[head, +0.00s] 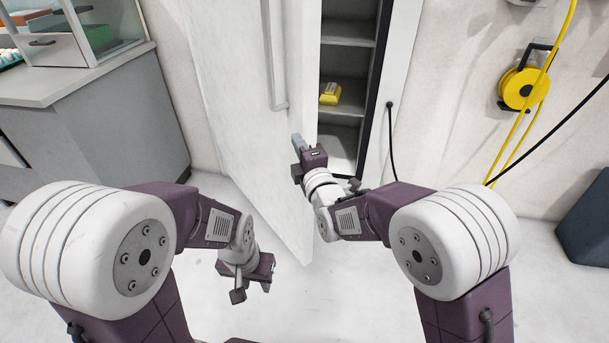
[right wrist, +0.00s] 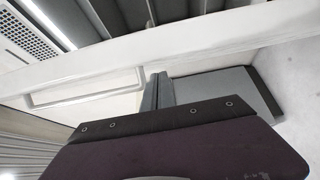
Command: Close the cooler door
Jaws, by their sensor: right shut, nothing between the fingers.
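The white cooler door (head: 232,70) stands open in the middle of the head view, with a long vertical handle (head: 271,60) on its face. The cooler's shelved inside (head: 346,62) shows to the right of the door. My right gripper (head: 297,143) is shut and empty, close to the door's free edge; I cannot tell whether it touches. In the right wrist view its fingers (right wrist: 157,90) are together, with a pale panel and a handle outline beyond them. My left gripper (head: 238,290) hangs low in front of the door, its fingers too unclear to read.
A yellow item (head: 330,93) lies on a cooler shelf. A grey counter (head: 90,110) stands at the left. A yellow cable reel (head: 523,88) and hanging cables are on the right wall. A dark bin (head: 588,220) stands at the far right. The floor between is clear.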

